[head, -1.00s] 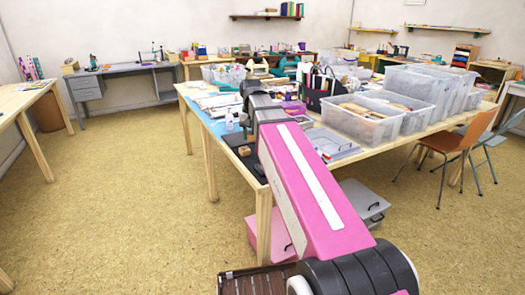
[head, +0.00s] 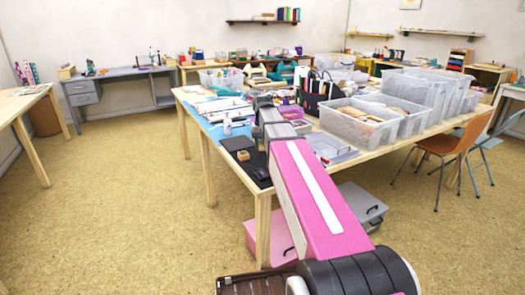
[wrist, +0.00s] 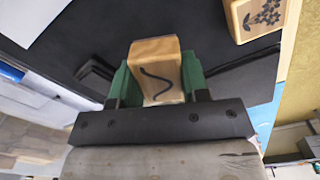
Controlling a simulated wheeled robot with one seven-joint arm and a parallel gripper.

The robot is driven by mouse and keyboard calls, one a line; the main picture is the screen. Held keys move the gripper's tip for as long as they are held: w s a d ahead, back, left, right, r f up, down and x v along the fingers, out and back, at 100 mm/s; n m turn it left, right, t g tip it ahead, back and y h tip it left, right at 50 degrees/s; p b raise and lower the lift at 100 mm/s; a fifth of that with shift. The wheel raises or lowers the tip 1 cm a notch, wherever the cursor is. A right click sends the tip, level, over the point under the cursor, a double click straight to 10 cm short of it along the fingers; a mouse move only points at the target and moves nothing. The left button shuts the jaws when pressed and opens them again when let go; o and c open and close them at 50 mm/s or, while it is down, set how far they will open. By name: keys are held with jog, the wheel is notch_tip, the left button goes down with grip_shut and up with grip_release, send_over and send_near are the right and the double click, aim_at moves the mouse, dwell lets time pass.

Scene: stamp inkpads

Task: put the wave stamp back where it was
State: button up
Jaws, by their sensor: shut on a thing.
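The wave stamp (wrist: 152,58) is a light wooden block with a dark wavy line on the face toward the wrist camera. My gripper (wrist: 155,78) is shut on it, with a green finger against each side. The stamp is over the black mat (wrist: 205,28) in the wrist view; I cannot tell whether it touches the mat. In the head view my arm hides the gripper and the held stamp. A second wooden stamp (wrist: 260,15), with a flower design, is at the upper right of the wrist view.
In the head view, the mat (head: 258,182) lies at the table's near left corner. A dark inkpad (head: 238,142) and a small wooden block (head: 243,155) are on it. Clear plastic bins (head: 372,130) stand to the right on the table.

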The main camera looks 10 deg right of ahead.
aim_at(262, 150)
jog(key=shift+f, duration=1.45)
jog(key=shift+f, duration=0.15)
jog(key=o, duration=0.8)
notch_tip(262, 150, up, 12)
jog(key=shift+r, duration=0.15)
